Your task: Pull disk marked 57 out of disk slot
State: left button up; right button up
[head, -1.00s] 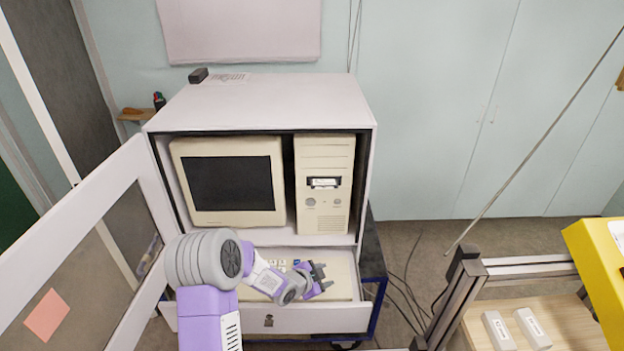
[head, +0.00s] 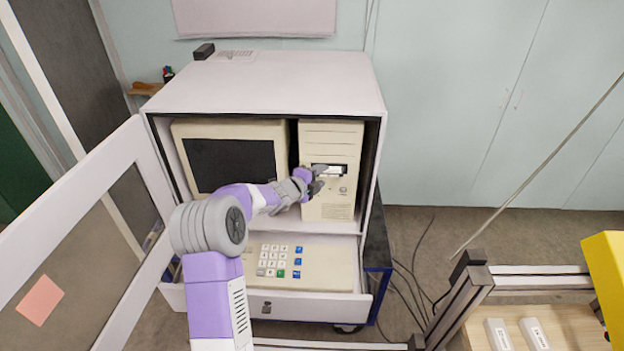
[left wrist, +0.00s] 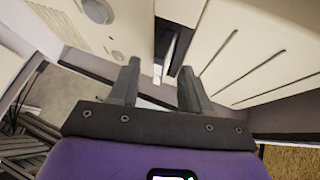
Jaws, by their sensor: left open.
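The computer tower (head: 330,208) stands upright in the cabinet, with a dark disk slot high on its front. A pale disk (head: 332,170) shows in the slot; its marking is too small to read. My left gripper (head: 318,180) is open, in front of the tower beside the slot, and partly covers it. In the left wrist view the two fingers (left wrist: 159,72) are apart, with the dark slot (left wrist: 172,48) just beyond them and a pale edge between the tips. I cannot tell whether the fingers touch the disk. My right gripper is not in view.
A monitor (head: 230,163) stands left of the tower, inside the cabinet (head: 270,82). An open drawer below holds a keyboard (head: 325,268). The open cabinet door (head: 90,205) is on the left. Two pale labelled pieces (head: 498,335) lie on a wooden surface at the lower right.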

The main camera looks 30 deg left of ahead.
pick_arm(q)
jog(key=shift+w+f, duration=0.15)
jog(key=shift+w, duration=0.35)
grip_shut()
jog(key=s+d+b, duration=0.5)
jog(key=s+b, duration=0.3)
dwell(1.1)
dwell(0.5)
